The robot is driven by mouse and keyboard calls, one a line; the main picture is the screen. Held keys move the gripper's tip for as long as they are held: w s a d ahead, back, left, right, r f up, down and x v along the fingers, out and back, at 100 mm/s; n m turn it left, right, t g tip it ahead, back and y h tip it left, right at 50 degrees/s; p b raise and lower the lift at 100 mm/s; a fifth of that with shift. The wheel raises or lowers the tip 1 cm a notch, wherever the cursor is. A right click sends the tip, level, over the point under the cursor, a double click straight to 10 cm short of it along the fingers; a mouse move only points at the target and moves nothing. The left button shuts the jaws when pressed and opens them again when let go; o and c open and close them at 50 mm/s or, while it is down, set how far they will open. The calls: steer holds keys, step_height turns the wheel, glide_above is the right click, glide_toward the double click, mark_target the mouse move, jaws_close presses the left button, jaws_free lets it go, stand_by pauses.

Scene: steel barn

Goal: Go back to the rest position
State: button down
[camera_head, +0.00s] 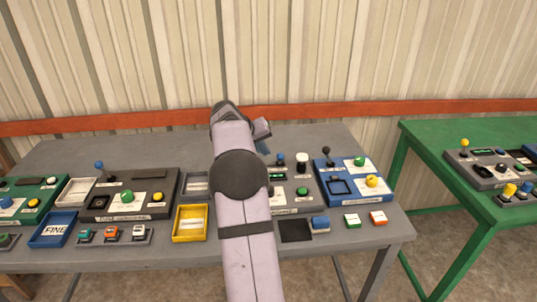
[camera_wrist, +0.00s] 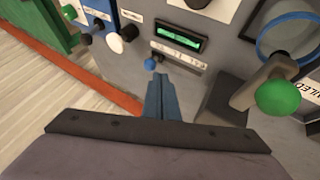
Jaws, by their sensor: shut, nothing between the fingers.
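My gripper (camera_head: 262,146) shows in the head view past the end of my arm, above the back of the grey table (camera_head: 150,148). My arm hides part of it. In the wrist view its blue-grey fingers (camera_wrist: 161,82) are together with nothing between them. They point at a grey panel with a green display (camera_wrist: 180,37) and a small blue knob (camera_wrist: 151,64). I cannot tell whether the fingertips touch the panel.
A yellow tray (camera_head: 176,237) and a blue tray marked FINE (camera_head: 38,242) stand left of my arm. A blue control box (camera_head: 326,194) stands to the right, with small green and orange-marked blocks in front. A green table (camera_head: 415,135) stands farther right. A corrugated wall (camera_head: 330,60) rises behind.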

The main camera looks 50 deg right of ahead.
steer(key=shift+v, duration=1.25)
steer(key=w+a+r+n+t+b, duration=0.1)
steer(key=w+a+r+n+t, duration=0.2)
steer(key=a, duration=0.6)
steer(key=s+a+f+n+g+y+p, duration=0.1)
steer(key=s+a+f+n, duration=0.1)
steer(key=a, duration=0.6)
steer(key=s+a+f+n+y+p, duration=0.1)
steer(key=s+a+f+y+p, duration=0.1)
steer(key=a, duration=0.6)
steer(key=s+a+f+n+g+y+p, duration=0.1)
steer(key=s+a+f, duration=0.3)
steer(key=s+a, duration=0.5)
steer(key=s+a+f+n+g+y+p, duration=0.1)
steer(key=s+a+f+y+p, duration=0.2)
steer(key=s+a, duration=0.6)
steer(key=a+f+y, duration=0.1)
steer(key=a, duration=0.3)
steer(key=shift+s+f+g, duration=0.15)
steer(key=shift+s+g, duration=0.1)
steer(key=shift+g, duration=0.05)
steer(key=shift+a, duration=0.1)
